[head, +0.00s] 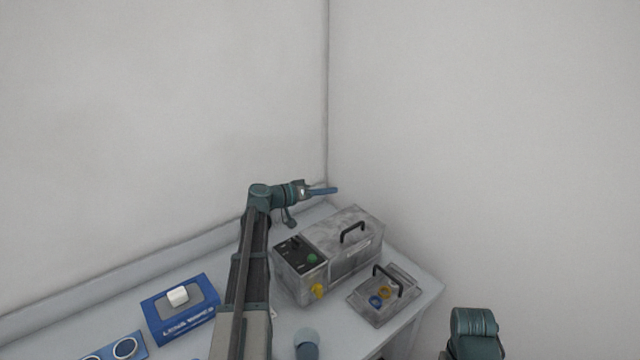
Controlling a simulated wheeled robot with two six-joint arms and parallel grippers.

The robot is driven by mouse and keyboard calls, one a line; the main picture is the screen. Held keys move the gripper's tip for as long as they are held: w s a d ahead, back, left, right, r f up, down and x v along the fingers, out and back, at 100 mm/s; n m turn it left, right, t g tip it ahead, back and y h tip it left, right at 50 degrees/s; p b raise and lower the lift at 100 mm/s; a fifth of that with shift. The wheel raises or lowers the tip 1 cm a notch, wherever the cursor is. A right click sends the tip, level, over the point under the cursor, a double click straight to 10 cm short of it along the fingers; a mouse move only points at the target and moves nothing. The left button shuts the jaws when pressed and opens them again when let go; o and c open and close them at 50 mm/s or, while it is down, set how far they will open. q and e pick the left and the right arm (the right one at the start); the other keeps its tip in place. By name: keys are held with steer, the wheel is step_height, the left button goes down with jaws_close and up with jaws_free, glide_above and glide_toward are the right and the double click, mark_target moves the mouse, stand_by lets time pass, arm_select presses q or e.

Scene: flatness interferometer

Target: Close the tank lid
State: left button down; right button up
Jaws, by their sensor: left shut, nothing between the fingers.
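The tank is a grey metal box (347,266) on the bench in the head view, with a dark control panel at its left end. Its lid (325,234) looks flat across the top, with a black bar handle (353,232) standing on it. I see no clear gap under the lid. My left gripper (325,190) is shut and empty, its blue fingers pointing right. It appears above and behind the tank, apart from the lid. My right gripper is out of view; only a part of that arm shows at the lower right.
A small metal basket (377,311) with a black handle and blue and yellow rings stands right of the tank. A blue box with a white block (178,296) and a blue plate with rings (125,348) lie left. Walls rise behind the bench.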

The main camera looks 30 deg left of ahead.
arm_select(q)
steer(key=d+f+m, duration=0.1)
steer(key=d, duration=0.1)
steer(key=s+d+f+m+y+b, duration=0.1)
steer(key=s+d+f+m+b, duration=0.1)
steer(key=d+m, duration=0.1)
steer(key=shift+s+d+f+y, duration=0.25)
steer(key=shift+d+f+y, duration=0.05)
steer(key=shift+d+y, duration=0.1)
steer(key=shift+s+d+f+m+t+y+b, duration=0.15)
steer(key=shift+d+f+m+b, duration=0.15)
steer(key=shift+f+m+b, duration=0.15)
steer(key=shift+s+d+f+m+t+y+b, duration=0.15)
steer(key=shift+d+f+m+b, duration=0.15)
steer(key=shift+b, duration=0.2)
steer(key=shift+d+f+b, duration=0.35)
steer(key=shift+f+b, duration=0.1)
steer(key=shift+f, duration=0.05)
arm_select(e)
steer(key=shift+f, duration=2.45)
